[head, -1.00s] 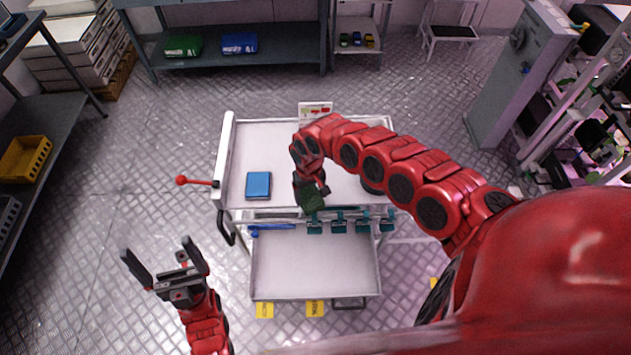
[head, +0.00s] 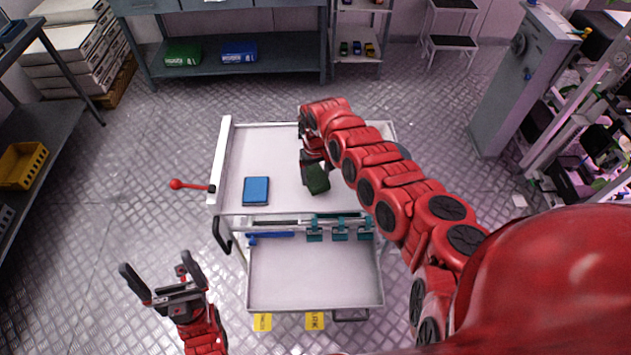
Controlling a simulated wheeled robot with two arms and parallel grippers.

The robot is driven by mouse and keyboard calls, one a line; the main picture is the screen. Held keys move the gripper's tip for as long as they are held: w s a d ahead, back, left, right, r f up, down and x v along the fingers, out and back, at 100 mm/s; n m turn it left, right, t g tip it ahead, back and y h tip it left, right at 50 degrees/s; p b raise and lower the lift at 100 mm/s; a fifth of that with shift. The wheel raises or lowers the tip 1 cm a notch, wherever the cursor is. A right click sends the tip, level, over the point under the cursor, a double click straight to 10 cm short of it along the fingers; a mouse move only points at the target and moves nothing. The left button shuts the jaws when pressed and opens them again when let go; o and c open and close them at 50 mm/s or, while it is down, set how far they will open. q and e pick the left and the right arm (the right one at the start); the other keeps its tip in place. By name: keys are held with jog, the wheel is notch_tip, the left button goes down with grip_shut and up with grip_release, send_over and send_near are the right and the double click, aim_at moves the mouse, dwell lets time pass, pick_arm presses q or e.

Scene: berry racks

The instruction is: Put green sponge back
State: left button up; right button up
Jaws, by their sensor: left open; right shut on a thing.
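The green sponge (head: 317,180) is held by my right gripper (head: 314,164) over the upper tray of the white cart (head: 285,137). I cannot tell whether the sponge touches the tray. My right arm hides the right part of the cart top. A blue sponge-like block (head: 256,190) lies on the tray to the left of the green sponge. My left gripper (head: 160,271) is open and empty, in front and left of the cart, above the floor.
Teal clips (head: 340,228) and a blue tool (head: 270,236) hang at the cart's front edge. The cart's lower tray (head: 310,275) is bare. A red-knobbed lever (head: 190,186) sticks out left. A shelf with green (head: 184,55) and blue (head: 239,52) packages stands at the back.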

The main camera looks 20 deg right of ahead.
aim_at(315, 177)
jog(key=shift+f, duration=1.5)
jog(key=shift+s, duration=0.1)
jog(key=shift+f+b, duration=0.25)
jog(key=shift+b, duration=0.15)
jog(key=o, duration=1.2)
jog(key=shift+r, duration=0.1)
jog(key=shift+c, duration=0.2)
